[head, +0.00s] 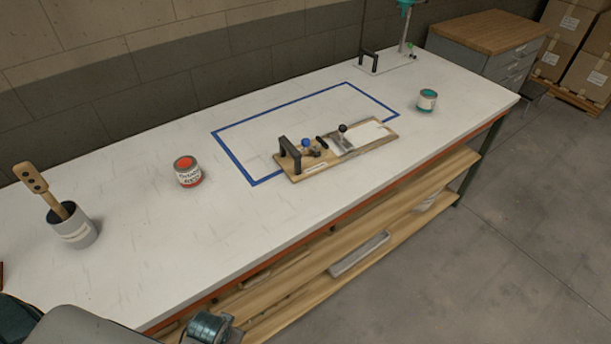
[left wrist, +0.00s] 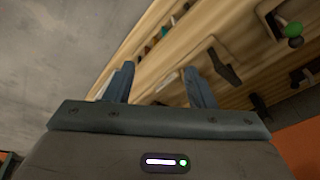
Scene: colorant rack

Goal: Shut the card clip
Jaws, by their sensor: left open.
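A wooden board (head: 318,171) lies on the white bench top. It carries a black handle (head: 289,154) at its left end, a clamp with a blue knob (head: 305,143), and a metal clip plate (head: 341,144) with a black knob (head: 342,128) standing above it. A pale card (head: 370,134) lies at the board's right part. Whether the clip presses on the card is too small to tell. My left gripper (left wrist: 160,86) is open and empty in the left wrist view, with wooden shelving behind its fingers. My right gripper is not in view.
A red-labelled can (head: 188,172) stands left of the board, a teal-topped can (head: 427,101) to its right. A grey pot (head: 74,228) with a wooden stick is at far left. A blue tape outline (head: 233,160) marks the bench, and a stand (head: 387,63) is behind.

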